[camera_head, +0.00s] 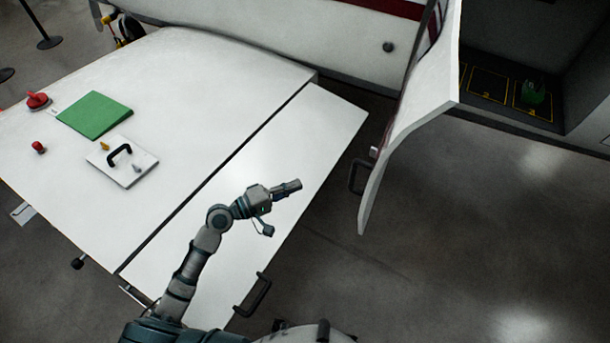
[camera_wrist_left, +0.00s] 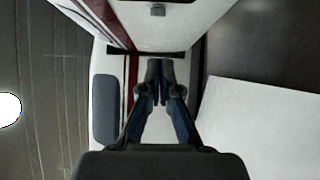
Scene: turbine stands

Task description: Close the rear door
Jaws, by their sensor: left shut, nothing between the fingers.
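A white curved door (camera_head: 405,115) with a dark red stripe stands swung open at the right of the head view. A black handle (camera_head: 356,177) is on its left side near the lower end. My left gripper (camera_head: 297,186) is over the white panel's right part, to the left of the door and apart from it. In the left wrist view its two fingers (camera_wrist_left: 160,82) are together and hold nothing. White surfaces with a dark red stripe lie beyond the fingers. My right gripper is not in view.
A wide white panel (camera_head: 190,110) fills the left, bearing a green sheet (camera_head: 94,115), a plate with a black handle (camera_head: 122,163) and red knobs. Grey floor is clear at lower right.

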